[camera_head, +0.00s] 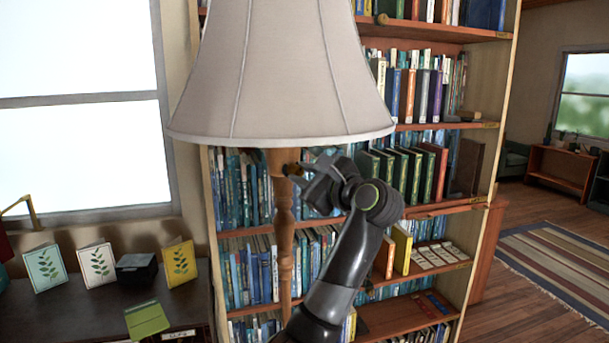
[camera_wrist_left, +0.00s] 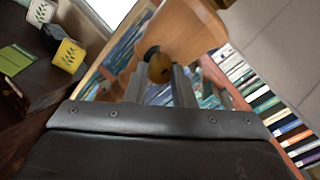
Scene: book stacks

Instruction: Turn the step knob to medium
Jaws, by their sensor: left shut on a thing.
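A floor lamp with a pale fabric shade (camera_head: 280,75) and a turned wooden post (camera_head: 284,235) stands in front of the bookshelf. The small brass step knob (camera_wrist_left: 160,68) sticks out of the post's wooden upper part (camera_wrist_left: 182,32), just below the shade. My left gripper (camera_head: 297,172) reaches the post from the right in the head view. In the left wrist view its fingers (camera_wrist_left: 160,86) are on either side of the knob and shut on it. The knob is mostly hidden in the head view, and I cannot read its setting. My right gripper is not in view.
A tall bookshelf (camera_head: 489,130) full of books stands close behind the lamp. A dark cabinet (camera_head: 185,310) with leaf-print cards (camera_head: 98,265) and a black box (camera_head: 136,268) is at the left under the window. Open wooden floor and a striped rug (camera_head: 560,262) lie at the right.

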